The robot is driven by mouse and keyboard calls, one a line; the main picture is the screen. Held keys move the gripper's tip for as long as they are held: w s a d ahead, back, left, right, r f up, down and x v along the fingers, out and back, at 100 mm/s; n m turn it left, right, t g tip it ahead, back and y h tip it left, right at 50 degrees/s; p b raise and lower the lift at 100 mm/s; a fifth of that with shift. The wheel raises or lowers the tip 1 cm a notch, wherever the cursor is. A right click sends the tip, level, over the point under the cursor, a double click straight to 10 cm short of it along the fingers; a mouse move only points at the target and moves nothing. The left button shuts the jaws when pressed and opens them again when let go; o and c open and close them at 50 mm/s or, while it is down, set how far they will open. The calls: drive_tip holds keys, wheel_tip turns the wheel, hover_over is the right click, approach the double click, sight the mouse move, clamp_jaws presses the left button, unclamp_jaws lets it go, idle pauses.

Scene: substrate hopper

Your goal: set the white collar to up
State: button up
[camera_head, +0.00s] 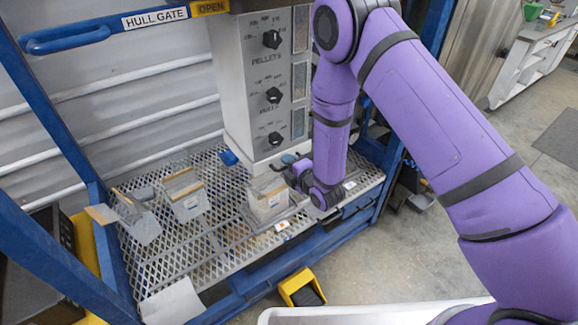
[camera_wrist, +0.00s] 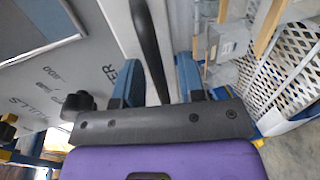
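My gripper (camera_head: 288,165) is at the foot of the grey dispenser column (camera_head: 262,90), just right of its lower end, above the mesh bench. In the wrist view my gripper (camera_wrist: 158,65) has its two blue fingers spread apart. A dark bar (camera_wrist: 146,40) runs into the space between them; I cannot tell whether it touches either finger. A pale strip (camera_wrist: 112,22) lies beside the bar. A pale sleeve (camera_head: 262,162) at the column's lower end may be the white collar. Its set position cannot be read, and my gripper partly hides this area.
Clear bins, including one (camera_head: 184,200) at the left and one (camera_head: 267,203) below the column, stand on the mesh bench (camera_head: 195,245). Black knobs, including the top one (camera_head: 272,39), project from the column. A blue handle (camera_head: 66,39) sits near the HULL GATE sign (camera_head: 155,18).

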clamp_jaws()
drive_tip(key=shift+r, duration=2)
drive_tip(key=shift+w, duration=0.1)
unclamp_jaws()
drive_tip(key=v, duration=1.1)
drive_tip(key=shift+r, duration=0.1)
